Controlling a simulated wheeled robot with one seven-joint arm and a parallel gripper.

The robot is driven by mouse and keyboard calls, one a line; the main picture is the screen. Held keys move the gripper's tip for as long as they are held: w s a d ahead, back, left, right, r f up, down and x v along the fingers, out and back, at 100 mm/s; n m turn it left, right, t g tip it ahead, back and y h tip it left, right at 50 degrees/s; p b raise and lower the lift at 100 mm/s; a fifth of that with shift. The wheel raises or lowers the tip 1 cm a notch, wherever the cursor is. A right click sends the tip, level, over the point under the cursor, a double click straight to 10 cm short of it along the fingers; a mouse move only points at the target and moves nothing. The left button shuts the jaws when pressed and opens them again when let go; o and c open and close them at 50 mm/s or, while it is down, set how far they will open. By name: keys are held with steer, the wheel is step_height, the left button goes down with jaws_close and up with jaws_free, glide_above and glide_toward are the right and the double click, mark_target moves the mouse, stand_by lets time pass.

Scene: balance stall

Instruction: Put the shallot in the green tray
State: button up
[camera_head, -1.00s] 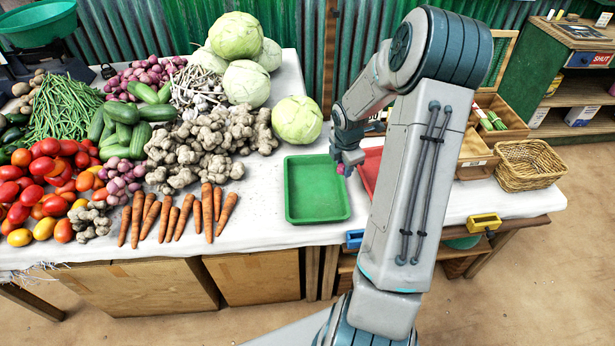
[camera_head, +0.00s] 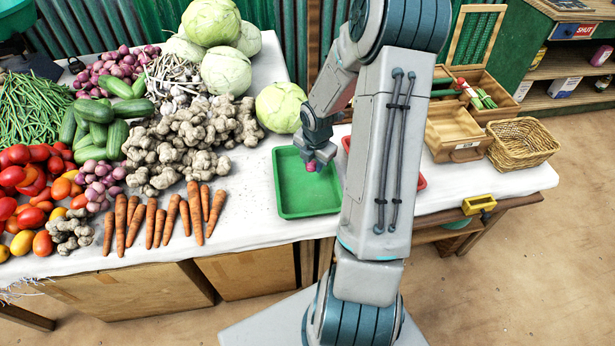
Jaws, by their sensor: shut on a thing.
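My gripper (camera_head: 314,158) is shut on the shallot (camera_head: 312,166), a small pink-purple bulb that shows just below the jaws. It hangs over the right part of the green tray (camera_head: 290,205), a shallow empty tray near the table's front edge. The shallot seems to be above the tray floor; its exact height is hard to tell. The gripper partly hides the tray's far right corner, and my arm stands close along its right side.
A red tray (camera_head: 421,183) lies to the right, mostly behind my arm. A cabbage (camera_head: 281,107) sits behind the green tray. Carrots (camera_head: 163,222) and ginger (camera_head: 207,140) lie to the left. More shallots (camera_head: 101,180) lie farther left. A wicker basket (camera_head: 522,143) stands at the right.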

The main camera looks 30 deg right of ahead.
mark_target(307, 182)
steer(key=shift+s+a+f, duration=0.2)
steer(key=shift+a+f, duration=0.45)
steer(key=shift+a, duration=0.35)
steer(key=shift+f+b, duration=0.35)
steer(key=shift+f, duration=1.6)
steer(key=shift+f, duration=0.15)
steer(key=o, duration=0.9)
steer(key=shift+o, duration=0.2)
